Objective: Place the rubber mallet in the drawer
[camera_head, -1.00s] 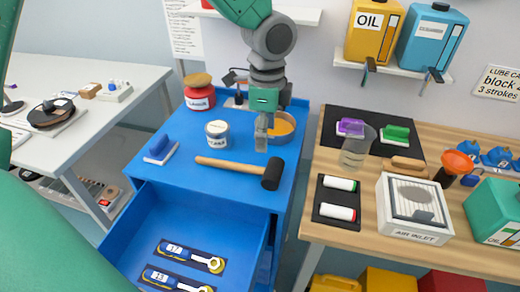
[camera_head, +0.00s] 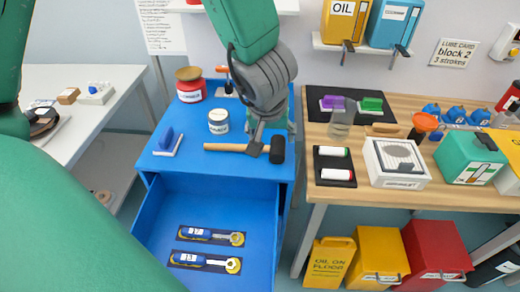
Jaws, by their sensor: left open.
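The rubber mallet, with a wooden handle (camera_head: 225,147) and a black head (camera_head: 277,150), lies across the top of the blue cabinet (camera_head: 200,168). My left gripper (camera_head: 257,146) is open and points down at the handle close to the head. Its fingers overlap the handle in the picture; I cannot tell whether they touch it. The blue drawer (camera_head: 180,217) below is pulled open. It holds two blue-handled tools (camera_head: 194,233) (camera_head: 189,259) lying on dark mats, with clear floor behind them. My right gripper is not in view.
A wooden bench (camera_head: 460,190) with a white box (camera_head: 397,163) is at the right. A white table (camera_head: 90,125) is at the left.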

